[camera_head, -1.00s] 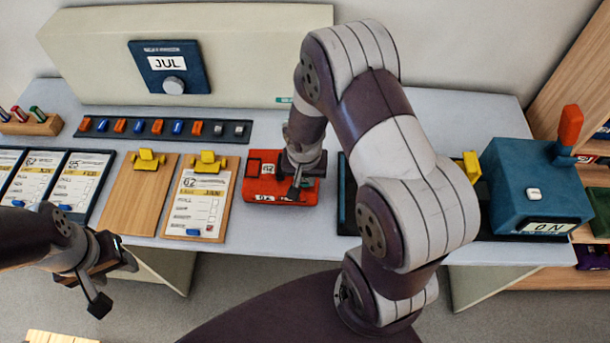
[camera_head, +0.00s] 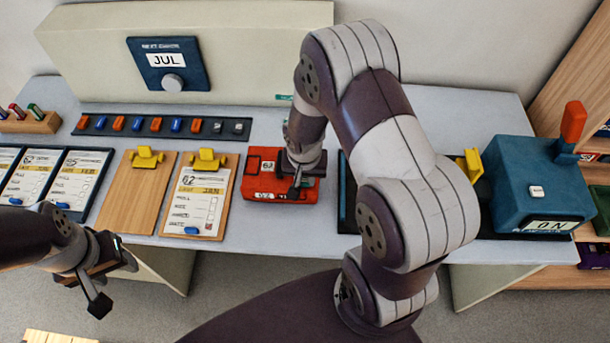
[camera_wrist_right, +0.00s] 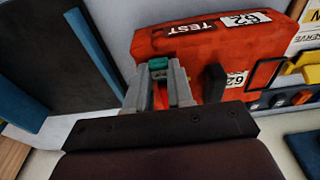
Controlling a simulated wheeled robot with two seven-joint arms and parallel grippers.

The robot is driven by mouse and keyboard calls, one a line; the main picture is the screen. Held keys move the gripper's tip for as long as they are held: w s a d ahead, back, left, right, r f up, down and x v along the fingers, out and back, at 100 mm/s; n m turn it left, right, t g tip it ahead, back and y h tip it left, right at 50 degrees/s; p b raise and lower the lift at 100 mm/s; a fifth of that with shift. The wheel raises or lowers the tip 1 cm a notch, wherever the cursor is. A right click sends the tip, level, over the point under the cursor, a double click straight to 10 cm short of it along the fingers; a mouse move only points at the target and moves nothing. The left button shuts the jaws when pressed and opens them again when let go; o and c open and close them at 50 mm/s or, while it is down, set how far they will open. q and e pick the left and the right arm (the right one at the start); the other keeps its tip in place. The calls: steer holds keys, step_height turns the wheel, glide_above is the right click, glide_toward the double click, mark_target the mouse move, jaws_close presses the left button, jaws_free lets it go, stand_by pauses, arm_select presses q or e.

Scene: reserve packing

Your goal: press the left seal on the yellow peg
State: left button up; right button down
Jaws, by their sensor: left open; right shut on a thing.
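My right gripper (camera_head: 297,180) is over the right part of the red box (camera_head: 255,184), which carries white labels reading 62. In the right wrist view the gripper (camera_wrist_right: 158,88) is shut on a small teal piece (camera_wrist_right: 158,63), close to the red box (camera_wrist_right: 195,45). I cannot tell whether the piece touches the box. A yellow upright piece (camera_head: 472,163), possibly the yellow peg, stands by the blue machine, beyond my right arm. I cannot tell which thing is the left seal. My left gripper (camera_head: 112,283) is open and empty, in front of the table edge.
Two clipboards with yellow clips (camera_head: 145,158) (camera_head: 207,160) lie left of the red box. A dark strip (camera_head: 165,126) of orange and blue pieces lies behind them. The blue machine (camera_head: 535,185) with an orange-topped lever stands right. My right arm hides a dark tray (camera_head: 346,195) partly.

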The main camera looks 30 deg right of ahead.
steer(key=c, duration=0.9)
jaws_free()
step_height(320, 180, up, 12)
steer(key=s+a, duration=0.1)
steer(key=shift+s+r, duration=0.2)
steer(key=shift+s, duration=0.1)
steer(key=s+a+r+n+y, duration=0.1)
steer(key=s+a+n, duration=0.3)
steer(key=s+n, duration=0.2)
steer(key=shift+s+n, duration=0.3)
steer(key=shift+s, duration=0.35)
